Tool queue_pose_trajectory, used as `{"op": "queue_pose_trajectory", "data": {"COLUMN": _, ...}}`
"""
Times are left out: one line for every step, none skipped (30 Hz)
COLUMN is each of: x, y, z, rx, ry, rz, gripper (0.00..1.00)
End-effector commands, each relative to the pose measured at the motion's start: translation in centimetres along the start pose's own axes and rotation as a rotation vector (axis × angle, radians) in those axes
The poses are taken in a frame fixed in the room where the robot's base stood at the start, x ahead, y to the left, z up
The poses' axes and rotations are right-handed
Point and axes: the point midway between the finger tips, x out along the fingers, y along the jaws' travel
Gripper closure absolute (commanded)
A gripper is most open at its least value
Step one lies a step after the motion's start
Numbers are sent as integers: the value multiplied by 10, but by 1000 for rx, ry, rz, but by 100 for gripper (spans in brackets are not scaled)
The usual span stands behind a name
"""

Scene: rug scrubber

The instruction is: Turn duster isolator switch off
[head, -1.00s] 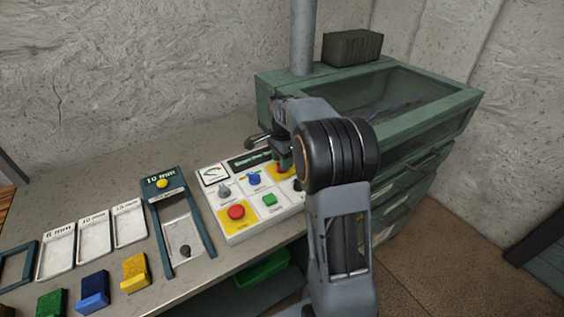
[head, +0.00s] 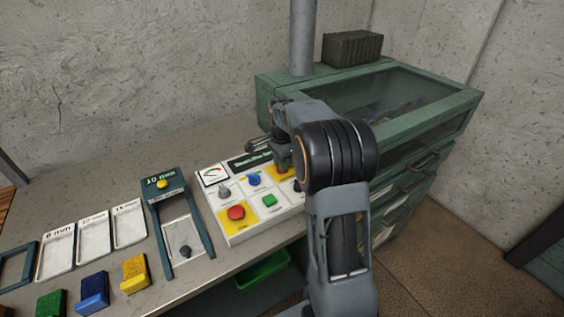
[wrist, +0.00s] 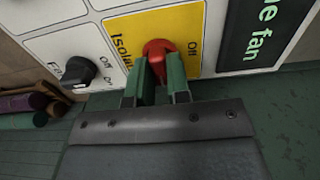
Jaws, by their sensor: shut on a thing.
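The isolator switch (wrist: 157,50) is a red knob on a yellow plate (wrist: 125,30) lettered "Isola..." and "Off" in the wrist view. My gripper (wrist: 160,72) has its two green fingers shut on the red knob. In the head view my gripper (head: 283,158) is over the right side of the white control panel (head: 240,235), and my arm hides part of that side. The knob's pointing direction is mostly hidden by the fingers.
A black rotary knob (wrist: 78,72) marked Off and On is beside the yellow plate. A green glass-topped cabinet (head: 440,107) stands behind my arm.

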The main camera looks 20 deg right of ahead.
Motion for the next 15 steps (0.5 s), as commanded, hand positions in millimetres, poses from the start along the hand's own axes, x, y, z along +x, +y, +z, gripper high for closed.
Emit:
{"op": "queue_pose_trajectory", "data": {"x": 0, "y": 0, "z": 0, "rx": 0, "ry": 0, "rz": 0, "gripper": 100}}
{"op": "queue_pose_trajectory", "data": {"x": 0, "y": 0, "z": 0, "rx": -2, "ry": 0, "rz": 0, "gripper": 100}}
{"op": "queue_pose_trajectory", "data": {"x": 0, "y": 0, "z": 0, "rx": -5, "ry": 0, "rz": 0, "gripper": 100}}
{"op": "queue_pose_trajectory", "data": {"x": 0, "y": 0, "z": 0, "rx": -8, "ry": 0, "rz": 0, "gripper": 100}}
{"op": "queue_pose_trajectory", "data": {"x": 0, "y": 0, "z": 0, "rx": -14, "ry": 0, "rz": 0, "gripper": 100}}
{"op": "queue_pose_trajectory", "data": {"x": -1, "y": 0, "z": 0, "rx": -23, "ry": 0, "rz": 1, "gripper": 100}}
{"op": "queue_pose_trajectory", "data": {"x": -1, "y": 0, "z": 0, "rx": -31, "ry": 0, "rz": 1, "gripper": 100}}
{"op": "queue_pose_trajectory", "data": {"x": -1, "y": 0, "z": 0, "rx": -43, "ry": 0, "rz": 1, "gripper": 100}}
{"op": "queue_pose_trajectory", "data": {"x": -1, "y": 0, "z": 0, "rx": -60, "ry": 0, "rz": 1, "gripper": 100}}
{"op": "queue_pose_trajectory", "data": {"x": -1, "y": 0, "z": 0, "rx": -76, "ry": 0, "rz": 1, "gripper": 100}}
{"op": "queue_pose_trajectory", "data": {"x": -1, "y": 0, "z": 0, "rx": -94, "ry": 0, "rz": 1, "gripper": 100}}
{"op": "queue_pose_trajectory", "data": {"x": -1, "y": 0, "z": 0, "rx": -121, "ry": 0, "rz": 1, "gripper": 100}}
{"op": "queue_pose_trajectory", "data": {"x": -2, "y": 0, "z": 0, "rx": -143, "ry": 0, "rz": 1, "gripper": 100}}
{"op": "queue_pose_trajectory", "data": {"x": -2, "y": 0, "z": 0, "rx": -166, "ry": 0, "rz": 1, "gripper": 100}}
{"op": "queue_pose_trajectory", "data": {"x": -2, "y": 0, "z": 0, "rx": -200, "ry": 0, "rz": 0, "gripper": 100}}
